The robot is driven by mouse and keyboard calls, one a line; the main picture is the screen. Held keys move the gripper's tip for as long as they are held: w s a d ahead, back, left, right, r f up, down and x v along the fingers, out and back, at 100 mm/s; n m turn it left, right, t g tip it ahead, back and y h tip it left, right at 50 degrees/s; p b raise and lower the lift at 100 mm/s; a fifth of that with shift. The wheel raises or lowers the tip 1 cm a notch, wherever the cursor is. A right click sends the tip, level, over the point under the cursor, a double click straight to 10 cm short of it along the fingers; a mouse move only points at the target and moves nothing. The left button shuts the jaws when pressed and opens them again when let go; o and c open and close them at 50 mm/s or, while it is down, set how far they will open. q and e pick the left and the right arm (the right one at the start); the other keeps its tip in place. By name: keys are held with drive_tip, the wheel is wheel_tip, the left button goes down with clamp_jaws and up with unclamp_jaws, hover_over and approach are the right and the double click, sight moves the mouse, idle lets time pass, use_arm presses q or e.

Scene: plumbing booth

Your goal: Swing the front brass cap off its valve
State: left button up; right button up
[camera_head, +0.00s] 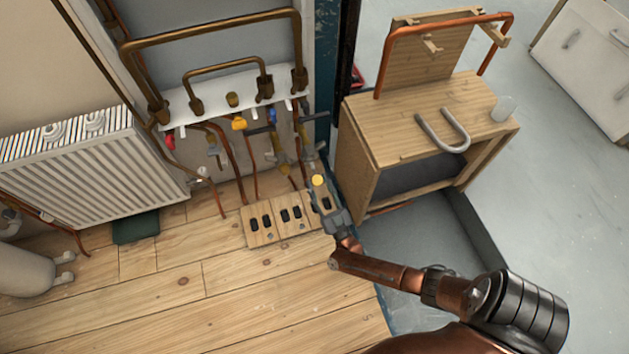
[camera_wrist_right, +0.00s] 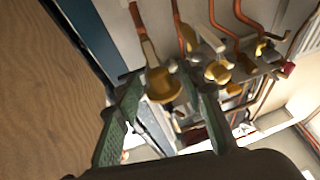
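My right gripper (camera_head: 322,194) reaches in from the lower right toward the valves at the booth's right corner. A round yellow brass cap (camera_head: 318,181) shows at its tip. In the right wrist view the two green-grey fingers of my right gripper (camera_wrist_right: 164,78) stand apart, with the brass cap (camera_wrist_right: 163,86) between or just beyond their tips. I cannot tell whether the fingers touch it. Other brass valve parts (camera_wrist_right: 217,72) and copper pipes (camera_wrist_right: 242,12) lie beyond. The valve body behind the cap is partly hidden by my gripper. My left gripper is not in view.
A wooden cabinet (camera_head: 365,185) stands close to the right of my gripper, bearing a grey U-shaped pipe (camera_head: 443,145) and a white cup (camera_head: 503,108). A wooden board with dark slots (camera_head: 258,235) lies to the left. A radiator (camera_head: 95,165) stands far left. The floor in front is clear.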

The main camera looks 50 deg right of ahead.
drive_tip(key=shift+w+d+r, duration=0.25)
drive_tip(key=shift+w+r, duration=0.05)
drive_tip(key=shift+w, duration=0.3)
drive_tip(key=shift+c, duration=0.7)
clamp_jaws()
